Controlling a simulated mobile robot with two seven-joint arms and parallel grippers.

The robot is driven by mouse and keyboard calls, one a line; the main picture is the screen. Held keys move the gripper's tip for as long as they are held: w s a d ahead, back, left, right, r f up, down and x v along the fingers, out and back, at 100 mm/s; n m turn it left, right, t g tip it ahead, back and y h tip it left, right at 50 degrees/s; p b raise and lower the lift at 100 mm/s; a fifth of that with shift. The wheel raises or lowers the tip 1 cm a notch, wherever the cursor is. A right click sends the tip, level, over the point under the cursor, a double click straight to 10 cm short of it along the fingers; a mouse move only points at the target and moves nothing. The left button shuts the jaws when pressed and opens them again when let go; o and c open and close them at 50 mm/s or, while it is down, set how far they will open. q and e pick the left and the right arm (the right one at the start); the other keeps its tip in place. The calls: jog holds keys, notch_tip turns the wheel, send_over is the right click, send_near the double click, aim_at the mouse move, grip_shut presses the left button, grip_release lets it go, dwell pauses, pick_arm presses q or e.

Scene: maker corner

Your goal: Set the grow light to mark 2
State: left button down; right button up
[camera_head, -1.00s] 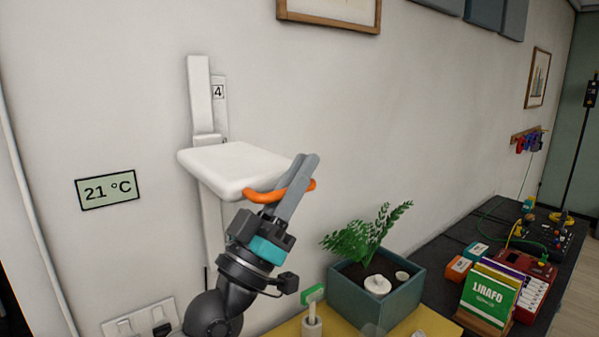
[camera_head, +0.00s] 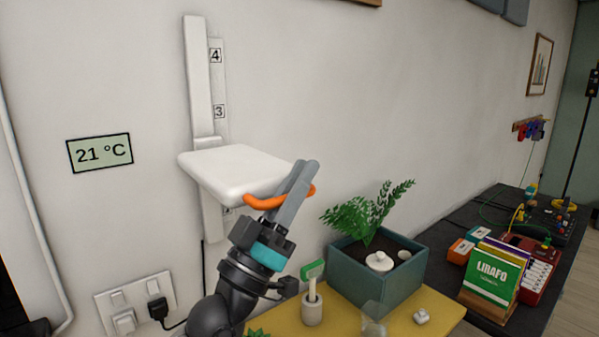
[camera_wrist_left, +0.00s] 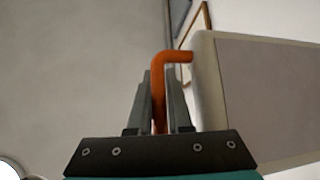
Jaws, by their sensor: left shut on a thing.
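The grow light (camera_head: 238,168) is a white slab on a vertical white wall rail (camera_head: 197,75). An orange handle (camera_head: 262,203) sticks out of its front edge; it also shows in the left wrist view (camera_wrist_left: 158,92). My left gripper (camera_head: 298,185) is shut on the handle. A scale strip beside the rail shows mark 4 (camera_head: 215,56) at the top and mark 3 (camera_head: 219,111) below it, just above the lamp. Another label (camera_head: 228,211) lies partly hidden under the lamp and cannot be read. My right gripper is not in view.
Below the lamp stand a yellow-topped surface (camera_head: 434,302), a teal planter (camera_head: 365,277) with a fern, and a small pot (camera_head: 312,308) with a green tag. A wall socket (camera_head: 135,300) with a plug is at lower left.

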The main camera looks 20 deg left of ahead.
pick_arm(q)
notch_tip(320, 180, down, 4)
jog(key=shift+r+b, duration=0.1)
jog(key=shift+b, duration=0.95)
jog(key=c, duration=1.1)
grip_release()
jog(key=b+v, duration=0.3)
jog(key=v, duration=1.2)
jog(key=shift+s+b, duration=0.15)
jog(key=shift+b, duration=0.2)
